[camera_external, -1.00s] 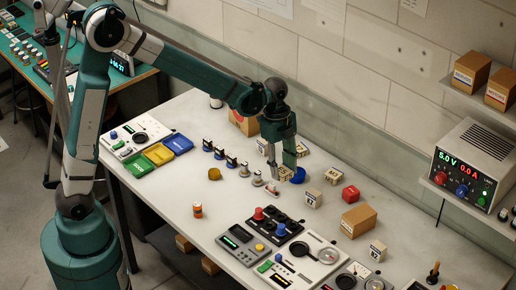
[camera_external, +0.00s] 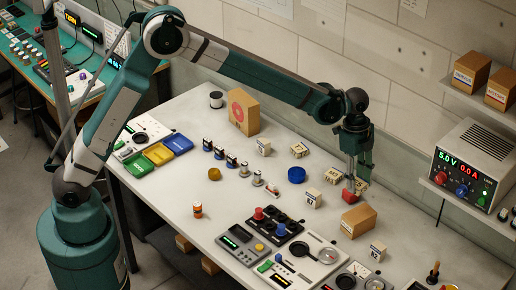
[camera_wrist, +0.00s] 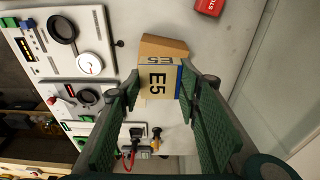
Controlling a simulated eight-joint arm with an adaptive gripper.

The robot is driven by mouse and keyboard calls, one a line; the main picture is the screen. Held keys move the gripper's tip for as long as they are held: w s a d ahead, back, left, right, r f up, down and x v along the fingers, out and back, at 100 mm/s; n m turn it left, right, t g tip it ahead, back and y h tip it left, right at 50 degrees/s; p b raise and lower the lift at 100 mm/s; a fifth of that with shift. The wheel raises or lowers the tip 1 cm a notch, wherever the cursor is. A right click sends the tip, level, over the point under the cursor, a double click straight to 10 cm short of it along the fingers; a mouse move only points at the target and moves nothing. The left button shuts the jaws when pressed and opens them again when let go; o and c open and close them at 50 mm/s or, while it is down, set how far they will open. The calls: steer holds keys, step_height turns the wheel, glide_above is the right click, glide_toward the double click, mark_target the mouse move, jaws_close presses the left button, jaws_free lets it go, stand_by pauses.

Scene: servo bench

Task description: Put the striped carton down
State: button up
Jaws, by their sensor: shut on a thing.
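The striped carton (camera_wrist: 160,82) is a small cream block marked E5 with a dark blue stripe along one edge. In the wrist view it sits between the green fingertips of my gripper (camera_wrist: 160,92), which is shut on it. In the external view my gripper (camera_external: 357,180) points down over the right part of the bench, and the carton (camera_external: 362,186) shows partly behind the red block (camera_external: 348,194). The gap between the carton and the bench top cannot be told.
A brown cardboard box (camera_external: 358,221) lies in front of the gripper, and cream blocks (camera_external: 332,176) (camera_external: 314,199) stand to its left. A blue round piece (camera_external: 296,175) is farther left. Instrument panels (camera_external: 310,262) fill the front. The bench's middle left has clear room.

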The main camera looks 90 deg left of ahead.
steer(key=shift+w+d, duration=0.75)
steer(key=shift+w, duration=0.35)
glide_above(361, 214)
steer(key=shift+s+a+f+p, duration=0.1)
steer(key=shift+s+f+p, duration=0.05)
steer(key=shift+f, duration=1.4)
steer(key=shift+s+a+f+p, duration=0.1)
steer(key=shift+s+f+p, duration=0.05)
steer(key=shift+f, duration=1.4)
steer(key=shift+f, duration=0.15)
steer(key=shift+f, duration=1.7)
steer(key=shift+f, duration=0.2)
steer(key=o, duration=0.9)
